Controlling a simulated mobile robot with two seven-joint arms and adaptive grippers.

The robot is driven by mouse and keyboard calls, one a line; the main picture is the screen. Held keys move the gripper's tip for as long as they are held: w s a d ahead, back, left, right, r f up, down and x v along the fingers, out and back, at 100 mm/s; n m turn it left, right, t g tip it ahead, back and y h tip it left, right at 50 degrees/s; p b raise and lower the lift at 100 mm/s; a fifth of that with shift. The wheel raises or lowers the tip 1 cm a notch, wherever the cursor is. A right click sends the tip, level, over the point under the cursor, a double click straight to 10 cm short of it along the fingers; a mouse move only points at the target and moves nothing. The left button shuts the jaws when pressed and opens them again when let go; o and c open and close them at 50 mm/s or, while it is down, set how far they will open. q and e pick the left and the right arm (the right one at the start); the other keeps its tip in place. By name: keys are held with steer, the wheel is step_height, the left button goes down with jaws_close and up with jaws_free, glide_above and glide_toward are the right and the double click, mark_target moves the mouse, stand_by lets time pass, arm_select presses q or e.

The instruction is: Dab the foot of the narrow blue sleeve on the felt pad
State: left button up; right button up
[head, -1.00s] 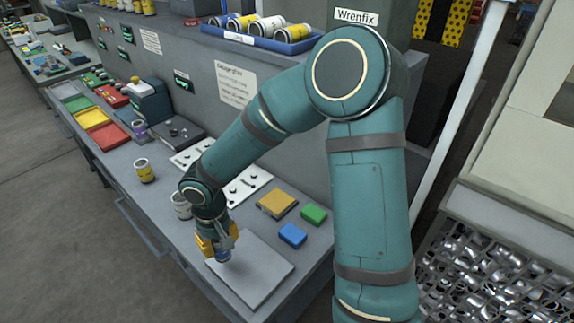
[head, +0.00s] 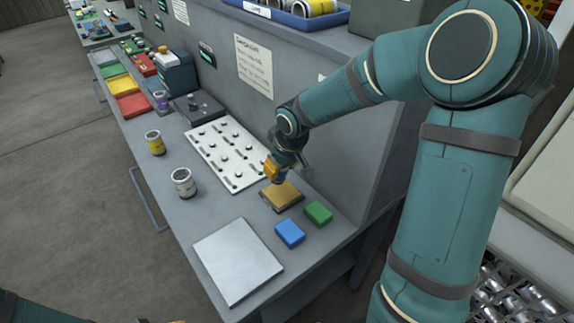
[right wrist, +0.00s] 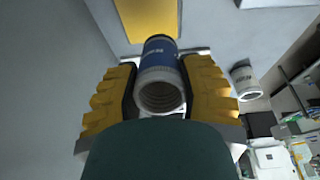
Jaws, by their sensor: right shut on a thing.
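My right gripper (head: 279,172) is shut on the narrow blue sleeve, whose lower end just shows below the fingers in the head view. The tan-yellow pad (head: 285,196), which looks like the felt pad, lies right under the sleeve. The pad also shows in the right wrist view (right wrist: 148,18). I cannot tell whether the foot touches it. A sliver of my left gripper (head: 177,321) shows at the bottom edge.
A pale square plate (head: 238,260) lies bare at the bench front. Blue (head: 290,233) and green (head: 318,213) blocks sit beside the pad. A white-grey can (head: 184,183) and a yellow can (head: 155,143) stand left of a white knobbed panel (head: 225,153). The bench wall rises behind.

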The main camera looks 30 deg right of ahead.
mark_target(285, 174)
steer(key=shift+w+d+r, duration=0.2)
steer(key=shift+d+r, duration=0.05)
steer(key=shift+d, duration=0.5)
steer(key=shift+f, duration=0.1)
step_height(285, 174, down, 4)
steer(key=b, duration=0.3)
steer(key=shift+f+b, duration=0.2)
steer(key=shift+b, duration=0.2)
steer(key=shift+f+b, duration=0.5)
steer(key=shift+f, duration=0.2)
steer(key=shift+f+b, duration=0.5)
stand_by(0.9)
steer(key=shift+r+p, duration=2.7)
steer(key=shift+r, duration=0.9)
